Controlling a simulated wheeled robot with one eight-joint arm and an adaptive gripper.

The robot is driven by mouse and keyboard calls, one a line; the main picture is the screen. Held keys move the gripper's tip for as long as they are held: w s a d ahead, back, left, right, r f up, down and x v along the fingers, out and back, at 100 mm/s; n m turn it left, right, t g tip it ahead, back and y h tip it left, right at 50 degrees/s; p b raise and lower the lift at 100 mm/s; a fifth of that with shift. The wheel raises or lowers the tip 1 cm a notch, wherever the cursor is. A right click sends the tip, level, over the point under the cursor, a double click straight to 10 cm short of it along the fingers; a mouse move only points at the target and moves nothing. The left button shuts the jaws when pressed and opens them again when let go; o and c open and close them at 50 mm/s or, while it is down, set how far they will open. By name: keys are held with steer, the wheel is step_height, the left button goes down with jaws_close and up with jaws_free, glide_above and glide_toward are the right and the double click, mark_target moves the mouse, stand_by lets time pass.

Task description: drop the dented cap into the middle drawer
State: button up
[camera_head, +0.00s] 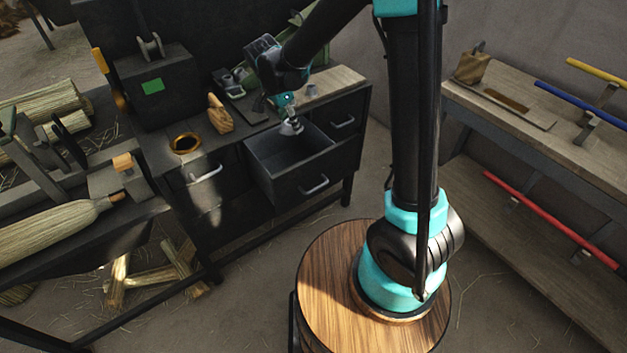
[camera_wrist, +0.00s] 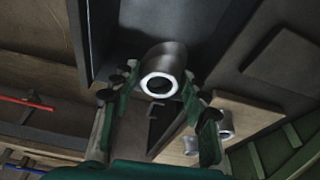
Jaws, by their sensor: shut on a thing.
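The cap (camera_wrist: 162,66) is a dark grey metal cylinder with a bright ring-shaped end, held between the fingers of my gripper (camera_wrist: 157,104) in the wrist view. I cannot make out a dent on it. In the head view my gripper (camera_head: 288,112) points down over the pulled-out middle drawer, and the cap (camera_head: 291,127) shows pale below the fingers, near the drawer's back. The middle drawer (camera_head: 313,168) is open, dark and looks empty inside. Whether the cap is below the drawer's rim is hard to tell.
The left drawer (camera_head: 203,188) and right drawer (camera_head: 345,128) are closed. On the bench top are a small grey cap-like piece (camera_head: 312,90), a brass ring (camera_head: 185,143), a wooden block (camera_head: 220,116) and a dark machine (camera_head: 155,85).

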steer(key=shift+f, duration=1.75)
steer(key=o, duration=1)
steer(key=v, duration=1.2)
